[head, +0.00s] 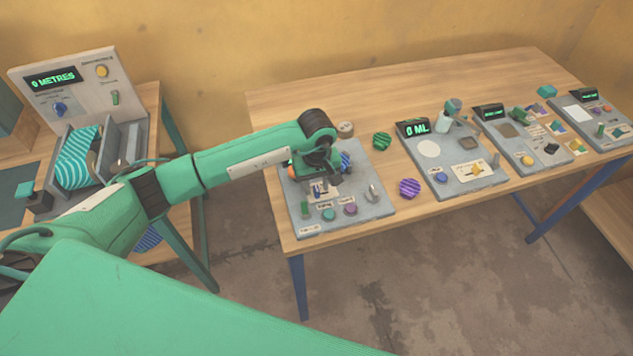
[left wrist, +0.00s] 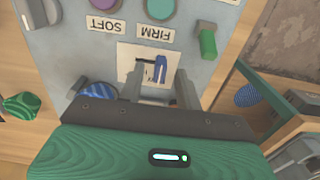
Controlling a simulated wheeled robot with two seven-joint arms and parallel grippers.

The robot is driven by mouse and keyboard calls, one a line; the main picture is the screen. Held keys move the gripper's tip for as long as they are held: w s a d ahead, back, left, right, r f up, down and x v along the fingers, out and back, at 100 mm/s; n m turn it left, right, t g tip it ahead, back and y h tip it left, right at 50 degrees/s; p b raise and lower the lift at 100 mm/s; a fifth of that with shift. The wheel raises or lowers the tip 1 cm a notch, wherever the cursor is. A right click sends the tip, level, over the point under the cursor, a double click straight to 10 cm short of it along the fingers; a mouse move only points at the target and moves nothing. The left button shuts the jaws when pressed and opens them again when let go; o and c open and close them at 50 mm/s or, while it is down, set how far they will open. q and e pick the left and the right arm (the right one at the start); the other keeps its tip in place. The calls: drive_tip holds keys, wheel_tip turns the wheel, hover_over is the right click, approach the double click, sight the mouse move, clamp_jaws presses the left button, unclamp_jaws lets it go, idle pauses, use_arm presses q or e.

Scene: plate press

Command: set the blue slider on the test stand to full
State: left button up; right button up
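The test stand (head: 300,222) is a grey panel at the near left of the long table. Its blue slider (left wrist: 160,68) stands in a dark slot on a white plate (left wrist: 130,54). In the left wrist view the slider is toward the right end of the visible slot. My left gripper (head: 318,188) is low over the stand and hides much of the plate in the head view. Its two fingers (left wrist: 161,92) are apart, with the slider in line between them. I see a gap on each side of the slider. My right gripper is not in view.
A teal button (left wrist: 160,8) labelled FIRM, a button above the SOFT label and a green lever (left wrist: 207,42) are close to the slider. A striped blue ball (left wrist: 98,90) is beside the gripper. A green ball (head: 382,141) and purple ball (head: 409,188) lie right of the stand.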

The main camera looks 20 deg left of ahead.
use_arm(q)
drive_tip(key=shift+f, duration=0.55)
clamp_jaws()
drive_tip(key=shift+d, duration=0.1)
